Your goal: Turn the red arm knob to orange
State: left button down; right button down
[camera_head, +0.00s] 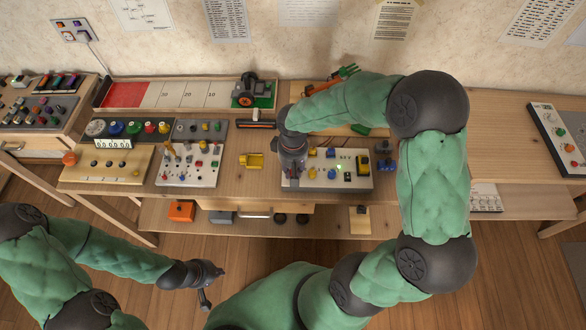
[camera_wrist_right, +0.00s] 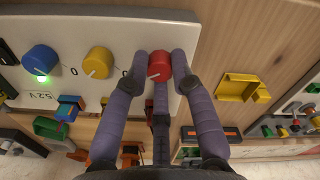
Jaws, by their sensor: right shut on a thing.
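The red knob (camera_wrist_right: 159,66) sits at the end of the white control panel (camera_wrist_right: 75,25) in the right wrist view. A pale pointer line shows on its face. My right gripper (camera_wrist_right: 160,62) is shut on this knob, with purple fingers on both sides and one behind it. In the head view my right gripper (camera_head: 290,162) is over the left end of the same panel (camera_head: 355,184) and hides the red knob. No orange mark can be made out around the knob. My left gripper (camera_head: 207,285) hangs low, away from the table, and its fingers are too small to judge.
A yellow knob (camera_wrist_right: 98,62) and a blue knob (camera_wrist_right: 40,60) with a lit green lamp (camera_wrist_right: 42,79) stand beside the red knob. A yellow holder (camera_head: 252,161) lies left of the panel. Another switch panel (camera_head: 190,172) stands further left.

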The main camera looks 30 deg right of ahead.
jog(key=c, duration=1)
grip_release()
jog(key=shift+c, duration=0.2)
notch_tip(320, 180, up, 12)
jog(key=shift+s+f, duration=0.1)
